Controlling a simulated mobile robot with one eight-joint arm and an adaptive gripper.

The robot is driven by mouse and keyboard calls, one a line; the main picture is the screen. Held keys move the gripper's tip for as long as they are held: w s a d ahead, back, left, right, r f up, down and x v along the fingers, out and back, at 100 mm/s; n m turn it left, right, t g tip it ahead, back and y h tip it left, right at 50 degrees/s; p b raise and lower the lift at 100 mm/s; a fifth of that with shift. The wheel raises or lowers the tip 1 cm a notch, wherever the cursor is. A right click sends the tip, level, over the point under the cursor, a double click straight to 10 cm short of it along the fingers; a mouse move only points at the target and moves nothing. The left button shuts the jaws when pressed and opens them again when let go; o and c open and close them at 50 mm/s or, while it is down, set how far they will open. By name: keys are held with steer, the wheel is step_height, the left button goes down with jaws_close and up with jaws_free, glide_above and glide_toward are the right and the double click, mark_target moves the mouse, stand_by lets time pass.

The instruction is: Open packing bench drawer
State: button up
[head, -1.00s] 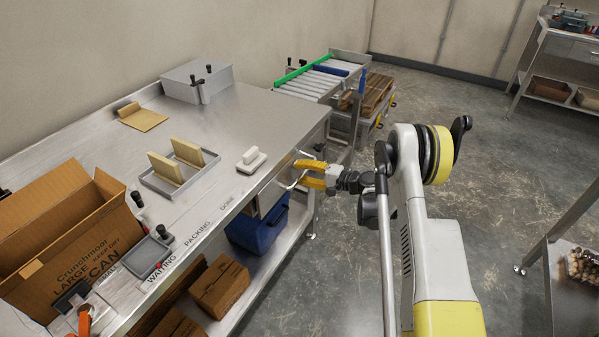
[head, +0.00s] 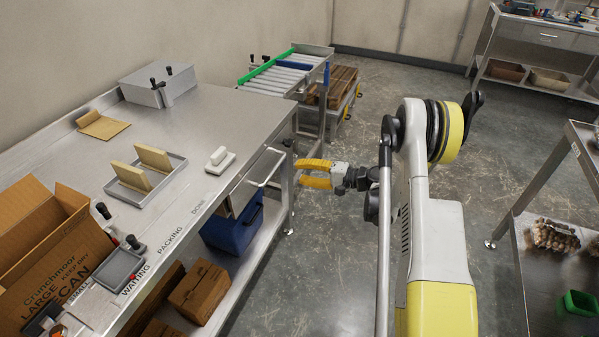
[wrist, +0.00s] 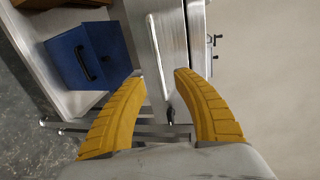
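The packing bench (head: 205,125) is a steel table on the left in the head view. Its drawer front (head: 262,167) sits under the right-hand edge, with a bar handle (head: 276,169). The drawer looks shut or nearly so; its exact gap is too small to tell. My gripper (head: 299,172) has yellow fingers, open and empty, just right of the handle and apart from it. In the wrist view the fingers (wrist: 161,76) are spread, and the pale handle bar (wrist: 158,58) shows beyond and between the tips.
A blue box (head: 233,228) and cardboard boxes (head: 198,290) sit on the lower shelf. A roller conveyor (head: 285,78) stands behind the bench. Another table (head: 545,205) is at the right. The floor between is clear.

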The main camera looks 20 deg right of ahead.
mark_target(274, 169)
steer(key=shift+r+p, duration=0.1)
steer(key=shift+p, duration=0.25)
steer(key=x, duration=1)
steer(key=shift+s+a+f+b, duration=0.1)
steer(key=shift+a+f+b, duration=0.15)
steer(key=shift+a+b, duration=0.15)
steer(key=shift+c, duration=0.4)
jaws_close()
